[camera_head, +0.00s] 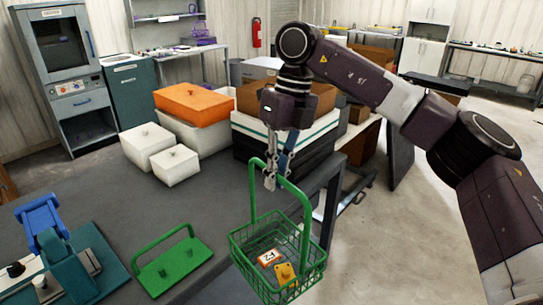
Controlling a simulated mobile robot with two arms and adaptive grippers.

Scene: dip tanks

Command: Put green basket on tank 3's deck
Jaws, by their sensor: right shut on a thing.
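The green basket (280,245) is a wire basket with a tall loop handle. My right gripper (270,181) points down and is shut on the top of that handle. The basket hangs in front of the dark table's right edge, tilted a little. Inside it are an orange-and-white label marked with a 2 (268,258) and a yellow piece (286,272). I cannot pick out tank 3 or its deck in this view. My left gripper is not in view.
The grey table (85,190) holds a green plate with a handle (175,265), a blue-and-teal device (55,245), white lidded boxes (175,165) and an orange-lidded box (194,103). Dark stacked bins (270,145) stand behind the basket. Open floor (390,240) lies to the right.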

